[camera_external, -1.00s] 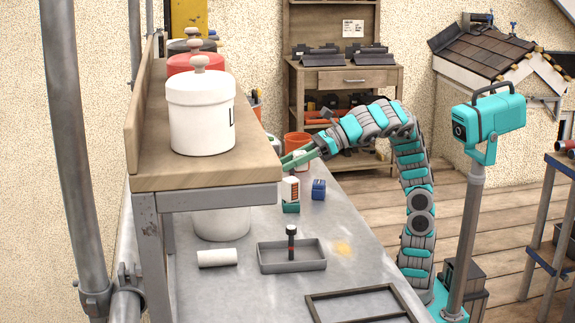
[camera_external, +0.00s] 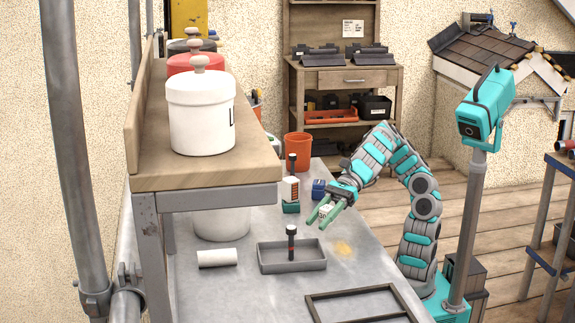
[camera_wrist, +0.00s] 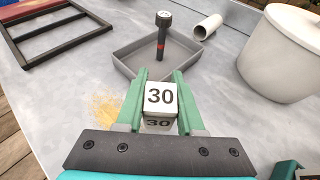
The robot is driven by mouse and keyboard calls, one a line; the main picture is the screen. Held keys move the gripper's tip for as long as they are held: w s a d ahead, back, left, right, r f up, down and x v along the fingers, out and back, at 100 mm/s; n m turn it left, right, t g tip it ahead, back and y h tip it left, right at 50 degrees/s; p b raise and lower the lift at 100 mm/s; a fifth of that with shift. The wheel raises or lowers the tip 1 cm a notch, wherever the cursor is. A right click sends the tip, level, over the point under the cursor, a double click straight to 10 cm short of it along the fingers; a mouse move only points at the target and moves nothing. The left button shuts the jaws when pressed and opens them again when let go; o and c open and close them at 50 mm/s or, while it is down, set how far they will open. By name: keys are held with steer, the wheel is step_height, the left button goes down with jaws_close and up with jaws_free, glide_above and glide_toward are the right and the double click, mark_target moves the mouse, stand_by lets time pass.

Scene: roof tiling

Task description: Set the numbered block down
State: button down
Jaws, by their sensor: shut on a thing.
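The numbered block is a small white cube (camera_wrist: 160,97) with "30" on its visible faces in the wrist view. My gripper (camera_wrist: 158,88) has green fingers shut on it, one on each side. In the external view my gripper (camera_external: 318,222) holds the white block (camera_external: 326,211) over the grey workbench (camera_external: 225,285), behind the grey tray and to its right. The gap between block and bench is hard to judge.
The shallow grey tray (camera_external: 292,267) holds an upright dark tool (camera_external: 291,245). A white roll (camera_external: 217,258) lies left of it, and a black frame (camera_external: 362,305) lies in front. A red-white-green bottle (camera_external: 290,192) and a blue block (camera_external: 318,188) stand behind. A yellow patch (camera_external: 343,248) marks clear bench.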

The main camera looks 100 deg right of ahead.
steer(key=s+a+n+g+y+p, duration=0.1)
steer(key=s+a+n+g+y, duration=0.2)
steer(key=s, duration=0.5)
steer(key=s+a+n+g+y+p, duration=0.1)
steer(key=s+a+n+g, duration=0.15)
steer(key=s+a, duration=0.4)
glide_above(364, 281)
steer(key=shift+f, duration=0.4)
steer(key=shift+f+b, duration=0.4)
steer(key=shift+f, duration=1.4)
steer(key=c, duration=0.8)
jaws_free()
steer(key=shift+f, duration=0.1)
steer(key=v, duration=1.2)
steer(key=shift+s, duration=0.1)
